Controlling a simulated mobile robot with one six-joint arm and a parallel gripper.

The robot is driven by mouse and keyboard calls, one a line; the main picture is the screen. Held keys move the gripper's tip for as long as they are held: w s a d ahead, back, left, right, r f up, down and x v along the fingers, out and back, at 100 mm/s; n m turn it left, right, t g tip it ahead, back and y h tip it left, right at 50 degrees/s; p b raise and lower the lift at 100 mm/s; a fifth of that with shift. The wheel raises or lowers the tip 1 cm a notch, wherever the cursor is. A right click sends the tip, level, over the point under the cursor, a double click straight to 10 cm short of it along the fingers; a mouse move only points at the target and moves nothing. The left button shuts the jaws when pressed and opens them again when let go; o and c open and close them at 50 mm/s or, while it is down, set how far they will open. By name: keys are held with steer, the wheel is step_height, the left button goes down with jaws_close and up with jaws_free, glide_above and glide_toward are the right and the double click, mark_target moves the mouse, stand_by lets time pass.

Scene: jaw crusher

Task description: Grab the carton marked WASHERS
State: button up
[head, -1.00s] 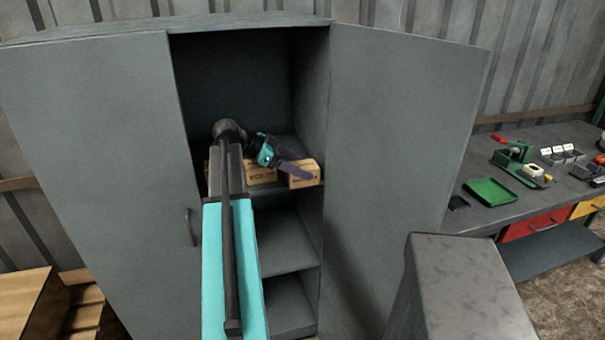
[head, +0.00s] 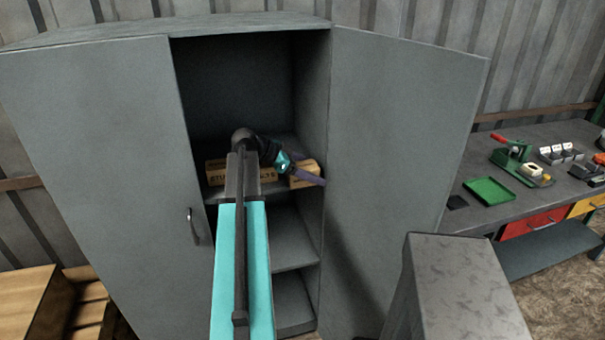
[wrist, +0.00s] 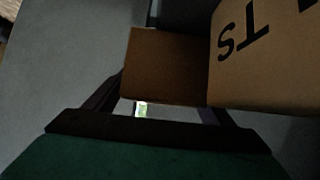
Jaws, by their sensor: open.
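A small brown carton (head: 303,180) sits at the right end of the cabinet's upper shelf. Its marking cannot be read, so I cannot tell whether it says WASHERS. My gripper (head: 306,172) is open in front of it, its dark fingers partly covering it. In the wrist view a plain carton face (wrist: 165,65) shows between the fingers of my gripper (wrist: 163,98); I cannot tell whether they touch it. A larger-looking carton with upside-down letters "TS" (wrist: 265,60) is on the right there.
Other cartons with partly hidden lettering (head: 218,172) stand left on the shelf, behind my arm. A workbench (head: 480,215) with a green tray (head: 489,191) stands at right.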

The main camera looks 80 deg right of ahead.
mark_target(312, 165)
steer(key=shift+c, duration=0.3)
steer(key=shift+r, duration=0.1)
steer(key=c, duration=1.5)
steer(key=shift+r, duration=0.2)
steer(key=shift+r+b, duration=0.8)
steer(key=shift+r, duration=0.55)
steer(key=shift+a+r, duration=0.15)
steer(key=shift+a, duration=0.05)
steer(key=s+a+b, duration=0.1)
steer(key=a, duration=0.4)
steer(key=s+a+r+b, duration=0.1)
steer(key=a, duration=0.4)
steer(key=s+a+b, duration=0.1)
steer(key=a+b, duration=0.1)
steer(key=a, duration=0.3)
steer(key=shift+s+a+r, duration=0.1)
steer(key=shift+a+r, duration=0.05)
steer(key=shift+r, duration=0.1)
